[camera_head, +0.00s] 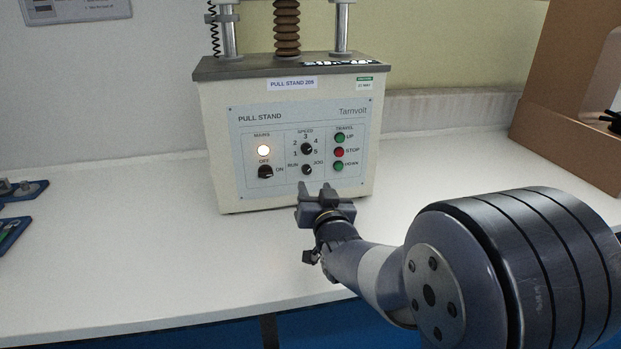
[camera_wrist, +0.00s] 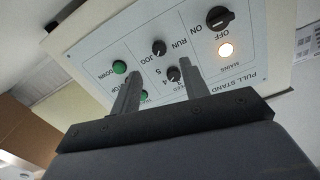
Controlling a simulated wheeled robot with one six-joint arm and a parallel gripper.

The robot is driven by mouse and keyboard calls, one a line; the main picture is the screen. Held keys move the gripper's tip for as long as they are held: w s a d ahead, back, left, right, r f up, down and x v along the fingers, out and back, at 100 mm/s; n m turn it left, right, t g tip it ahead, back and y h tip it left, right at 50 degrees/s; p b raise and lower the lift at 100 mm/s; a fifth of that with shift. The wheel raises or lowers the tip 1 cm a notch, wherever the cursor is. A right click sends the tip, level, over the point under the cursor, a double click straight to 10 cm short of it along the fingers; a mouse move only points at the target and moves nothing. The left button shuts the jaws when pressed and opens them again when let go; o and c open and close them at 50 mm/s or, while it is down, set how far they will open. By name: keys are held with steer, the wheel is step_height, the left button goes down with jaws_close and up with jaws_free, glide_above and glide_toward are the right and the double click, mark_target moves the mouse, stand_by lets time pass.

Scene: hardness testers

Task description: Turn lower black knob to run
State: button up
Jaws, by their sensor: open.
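The lower black knob (camera_head: 306,170) sits between the RUN and JOG labels, below the speed knob (camera_head: 307,149), on the pull stand's front panel (camera_head: 250,120). Its pointer direction is too small to tell. My gripper (camera_head: 314,191) is open and empty, in front of and slightly below the knob in the head view. In the wrist view, the panel appears turned around; the RUN/JOG knob (camera_wrist: 158,47) lies just beyond and between the two fingertips (camera_wrist: 160,68), apparently untouched. The speed knob (camera_wrist: 173,74) shows between the fingers.
The mains switch knob (camera_head: 265,171) is at the panel's lower left, under a lit lamp (camera_head: 264,150). Green UP (camera_head: 340,137), red STOP (camera_head: 339,152) and green DOWN (camera_head: 338,166) buttons are at right. A cardboard box (camera_head: 560,70) stands far right. The white bench (camera_head: 120,250) is clear at left front.

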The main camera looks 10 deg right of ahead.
mark_target(307, 171)
steer(key=w, duration=0.7)
steer(key=shift+w, duration=0.1)
jaws_close()
stand_by(0.3)
